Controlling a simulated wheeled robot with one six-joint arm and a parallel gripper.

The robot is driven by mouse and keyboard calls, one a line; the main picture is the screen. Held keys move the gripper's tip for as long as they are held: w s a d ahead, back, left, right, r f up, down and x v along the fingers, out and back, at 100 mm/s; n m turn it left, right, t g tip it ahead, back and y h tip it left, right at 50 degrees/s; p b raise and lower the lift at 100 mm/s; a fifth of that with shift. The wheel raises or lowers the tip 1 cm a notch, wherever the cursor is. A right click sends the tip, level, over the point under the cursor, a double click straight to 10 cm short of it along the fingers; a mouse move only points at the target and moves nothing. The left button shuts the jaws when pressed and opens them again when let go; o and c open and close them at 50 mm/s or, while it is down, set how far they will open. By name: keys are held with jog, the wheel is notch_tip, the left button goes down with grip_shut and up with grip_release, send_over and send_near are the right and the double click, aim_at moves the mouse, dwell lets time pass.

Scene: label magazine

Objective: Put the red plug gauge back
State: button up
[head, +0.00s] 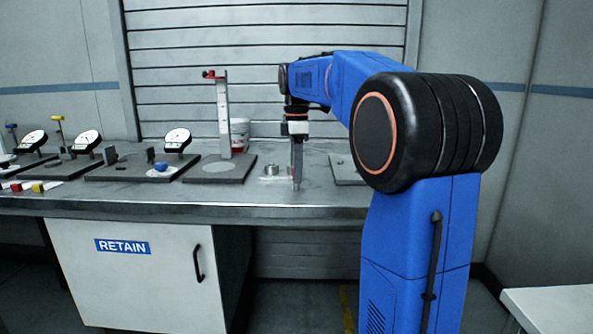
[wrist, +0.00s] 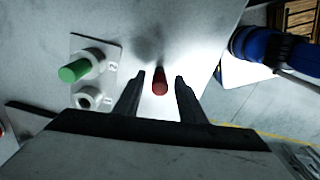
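The red plug gauge (wrist: 160,80) is between my gripper's fingertips (wrist: 160,78) in the wrist view, with a gap on both sides. My gripper is open and points down at the bench; it also shows in the head view (head: 297,183). I cannot tell whether the gauge stands or lies. To the left in the wrist view is a pale holder plate (wrist: 108,52) with two round sockets. A green plug (wrist: 75,70) sits in one socket; the other socket (wrist: 89,98), nearer my gripper, looks empty. In the head view the holder (head: 270,170) is just left of my gripper.
A grey stand with a tall post (head: 223,115) is left of my gripper, with a white and red tub (head: 240,133) behind it. Dial gauges (head: 177,139) on dark plates fill the bench's left. A flat grey plate (head: 345,172) lies to the right.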

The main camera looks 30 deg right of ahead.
notch_tip(320, 180, up, 12)
dwell(0.6)
jog(key=shift+r, duration=0.1)
jog(key=s+a+f+m+t, duration=0.1)
jog(key=s+a+f+m, duration=0.2)
jog(key=s+a+f, duration=0.35)
jog(key=s+a+f+m+t, duration=0.2)
jog(key=s+a+f+m, duration=0.2)
jog(key=s+f, duration=0.4)
jog(key=s+a+f+m+t, duration=0.1)
jog(key=s+a+f+m, duration=0.1)
jog(key=s+f, duration=0.6)
jog(key=s+a+f+m, duration=0.3)
jog(key=s+f, duration=0.4)
jog(key=f, duration=0.3)
jog(key=shift+s+a+f+m+t, duration=0.15)
jog(key=shift+s+m+t, duration=0.25)
jog(key=shift+m, duration=0.1)
